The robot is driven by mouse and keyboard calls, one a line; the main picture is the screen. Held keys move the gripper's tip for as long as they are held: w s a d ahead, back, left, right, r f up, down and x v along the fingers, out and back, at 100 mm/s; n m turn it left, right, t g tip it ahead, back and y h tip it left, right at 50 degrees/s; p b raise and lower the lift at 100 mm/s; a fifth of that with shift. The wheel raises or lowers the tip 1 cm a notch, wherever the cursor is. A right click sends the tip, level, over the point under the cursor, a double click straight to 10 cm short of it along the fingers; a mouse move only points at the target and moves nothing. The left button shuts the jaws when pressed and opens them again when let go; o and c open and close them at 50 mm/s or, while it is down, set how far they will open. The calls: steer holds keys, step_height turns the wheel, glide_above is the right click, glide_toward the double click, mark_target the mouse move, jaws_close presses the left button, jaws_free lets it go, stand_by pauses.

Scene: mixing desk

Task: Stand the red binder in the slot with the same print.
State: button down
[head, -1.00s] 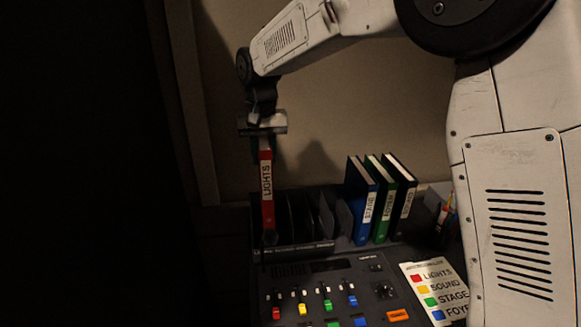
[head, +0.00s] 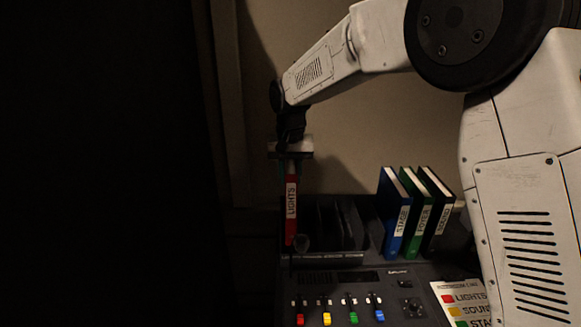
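The red binder (head: 291,205) is upright with its white LIGHTS label facing me. My gripper (head: 291,162) is shut on its top edge from above. The binder is at the left end of a dark rack (head: 335,258) with several thin upright dividers. Its lower end is at rack height, behind a small dark round knob-like shape. I cannot tell whether its bottom rests on the rack floor. Prints on the rack front are too dark and small to read.
Blue STAGE (head: 394,215), green FOYER (head: 417,220) and black SOUND (head: 438,220) binders lean at the rack's right. In front is a mixing desk (head: 365,290) with coloured faders. A colour list card (head: 462,298) lies at right. The left side is dark.

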step_height(320, 180, down, 7)
stand_by(0.8)
steer(key=shift+f, duration=0.25)
stand_by(1.4)
steer(key=c, duration=1)
jaws_free()
steer(key=shift+c, duration=0.2)
step_height(320, 180, up, 9)
steer(key=d, duration=0.1)
steer(key=s+d+r, duration=0.9)
steer(key=s+d, duration=0.4)
steer(key=s, duration=0.1)
steer(key=s+d+f, duration=0.1)
steer(key=s+d, duration=0.2)
steer(key=s, duration=0.5)
steer(key=s+d, duration=0.4)
steer(key=s, duration=0.5)
steer(key=s+d+f+t, duration=0.1)
steer(key=s+d, duration=0.3)
steer(key=s, duration=0.4)
steer(key=shift+s+f, duration=0.3)
